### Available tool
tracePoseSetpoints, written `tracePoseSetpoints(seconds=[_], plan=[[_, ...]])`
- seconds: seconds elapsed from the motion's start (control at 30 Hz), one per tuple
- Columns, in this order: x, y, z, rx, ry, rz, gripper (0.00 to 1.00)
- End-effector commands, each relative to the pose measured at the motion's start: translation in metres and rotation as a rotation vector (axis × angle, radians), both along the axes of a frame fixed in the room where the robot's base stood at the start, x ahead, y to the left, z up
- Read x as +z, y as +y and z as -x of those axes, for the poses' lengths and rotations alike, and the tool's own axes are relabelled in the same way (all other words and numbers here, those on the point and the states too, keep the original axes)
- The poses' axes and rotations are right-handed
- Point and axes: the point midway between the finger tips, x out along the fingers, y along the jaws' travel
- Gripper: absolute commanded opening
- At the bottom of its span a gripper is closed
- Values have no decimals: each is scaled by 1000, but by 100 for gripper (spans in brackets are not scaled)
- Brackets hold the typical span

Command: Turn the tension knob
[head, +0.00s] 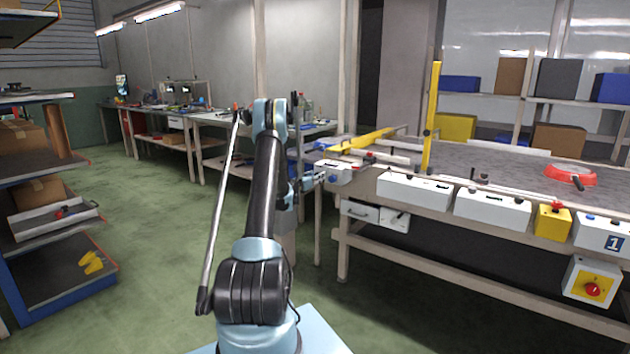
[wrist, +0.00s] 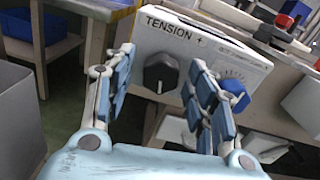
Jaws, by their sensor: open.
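The tension knob (wrist: 160,73) is a black round knob on the front of a white box (wrist: 195,42) marked "TENSION +" in the wrist view. My gripper (wrist: 163,78) is open, its two blue-padded fingers to the left and right of the knob, with no contact visible. A blue knob (wrist: 234,95) sits on the same box, partly behind the right finger. In the head view the white box (head: 333,171) is at the conveyor's left end, and my gripper (head: 318,181) is just in front of it. The black knob cannot be made out there.
A shelf rack (head: 50,225) is on the left. The green floor between is clear.

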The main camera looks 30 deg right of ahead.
Motion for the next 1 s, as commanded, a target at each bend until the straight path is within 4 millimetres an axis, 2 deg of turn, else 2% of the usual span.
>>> tracePoseSetpoints(seconds=[0.13,0.3,0.33,0.67,1.0], plan=[[0,0,0,0,0,0,49],[0,0,0,0,0,0,10],[0,0,0,0,0,0,7],[0,1,-1,2,-28,-11,7],[0,1,-1,2,-211,-87,7]])
